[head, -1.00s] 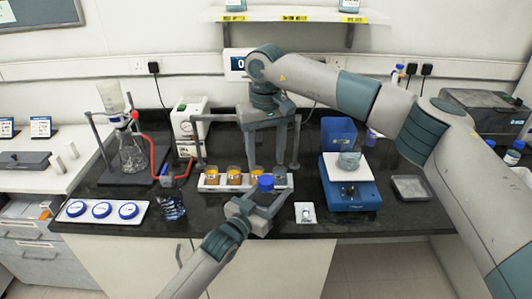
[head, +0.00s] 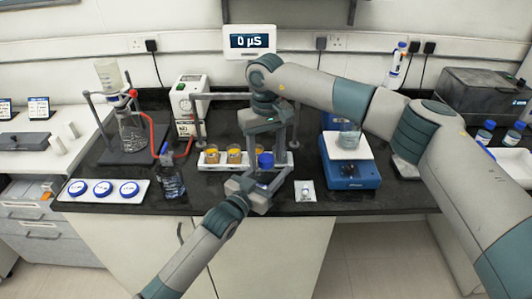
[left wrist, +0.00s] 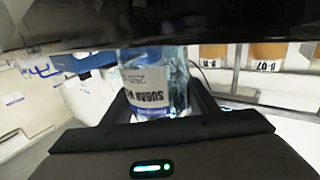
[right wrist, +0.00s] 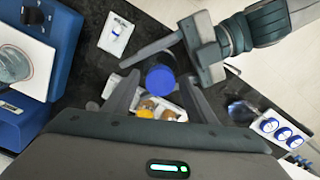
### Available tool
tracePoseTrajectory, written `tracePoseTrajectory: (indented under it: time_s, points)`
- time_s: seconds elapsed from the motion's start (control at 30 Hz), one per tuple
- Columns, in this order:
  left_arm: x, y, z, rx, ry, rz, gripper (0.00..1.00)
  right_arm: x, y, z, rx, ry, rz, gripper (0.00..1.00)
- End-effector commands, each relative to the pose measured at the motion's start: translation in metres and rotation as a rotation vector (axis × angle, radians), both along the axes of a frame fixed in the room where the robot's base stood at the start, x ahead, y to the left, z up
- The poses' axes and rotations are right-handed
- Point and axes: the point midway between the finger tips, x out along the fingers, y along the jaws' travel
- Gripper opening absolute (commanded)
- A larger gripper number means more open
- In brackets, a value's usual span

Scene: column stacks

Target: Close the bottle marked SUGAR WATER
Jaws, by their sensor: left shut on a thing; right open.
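The SUGAR WATER bottle (left wrist: 152,85) is clear with a white label, which appears upside down in the left wrist view. My left gripper (head: 262,186) is shut on its body at the bench front; it also shows in the left wrist view. A blue cap (head: 265,160) sits at the bottle's top; how tight it is cannot be seen. My right gripper (head: 275,172) points down above the bottle, open. In the right wrist view the blue cap (right wrist: 160,79) appears between and beyond its open fingers (right wrist: 160,97); I see no contact.
A white rack (head: 222,167) with orange-filled jars stands just behind. A white tray (head: 67,199) with three blue discs and another bottle (head: 170,180) lie left. A blue stirrer (head: 350,176) with a beaker (head: 350,134) and a small packet (head: 305,191) are right.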

Motion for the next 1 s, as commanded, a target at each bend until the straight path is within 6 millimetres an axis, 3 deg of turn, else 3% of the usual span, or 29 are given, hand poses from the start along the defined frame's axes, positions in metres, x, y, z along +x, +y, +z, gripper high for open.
tracePoseTrajectory:
  time_s: [0.03,0.2,0.47,1.0]
  points:
    - [-0.0001,0.0001,-0.0008,0.001,0.001,0.0,0.0,0.0,0.0001,0.0,0.0,0.0,0.0,0.44]
    - [-0.0002,0.0001,-0.0008,0.001,0.001,0.0,0.0,-0.0001,0.0001,0.0001,0.0,0.0,0.0,0.08]
    - [-0.0001,0.0002,-0.0008,0.001,0.001,0.0,0.0,-0.0001,-0.0001,0.0002,0.0,0.0,-0.082,0.08]
    - [-0.0001,0.0003,-0.0008,0.001,0.002,0.0,0.0,-0.0002,-0.0002,-0.0005,0.0,0.001,-0.859,0.08]
